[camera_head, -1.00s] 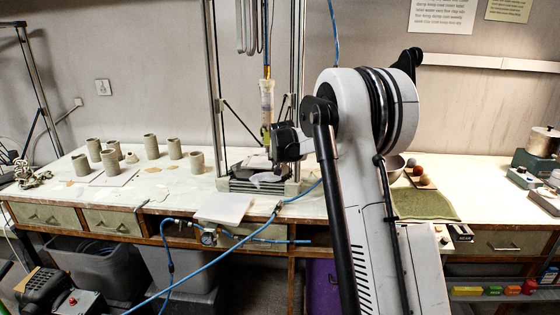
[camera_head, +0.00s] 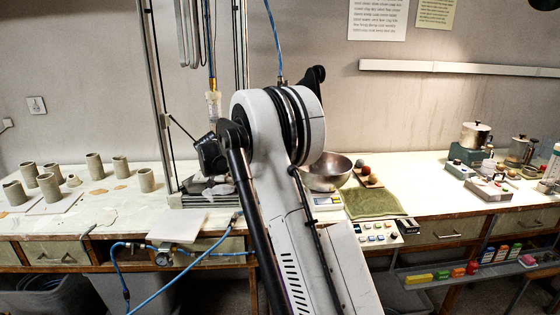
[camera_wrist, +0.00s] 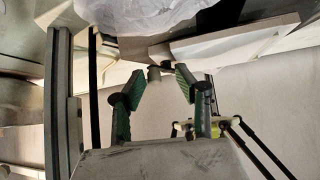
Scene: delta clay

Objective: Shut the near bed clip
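My gripper (camera_wrist: 159,76) shows in the wrist view with its two green-padded fingers apart. A small grey cylindrical piece (camera_wrist: 154,74) shows between or just beyond the fingertips; I cannot tell whether it is the near bed clip or whether the fingers touch it. A pale slab (camera_wrist: 225,45) and crumpled clear plastic (camera_wrist: 150,14) lie beyond the fingers. In the head view the printer bed (camera_head: 190,201) sits low in the metal frame, with plastic on it. My arm stands in front of its right side and hides the fingers. I cannot make out the clip in the head view.
Several clay cups (camera_head: 95,166) stand left on the bench. A white board (camera_head: 177,226) lies at its front edge. A blue hose (camera_head: 185,283) runs in front. A metal bowl (camera_head: 327,171) and a green towel (camera_head: 374,203) are to the right. A printer upright (camera_head: 162,95) stands near my wrist.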

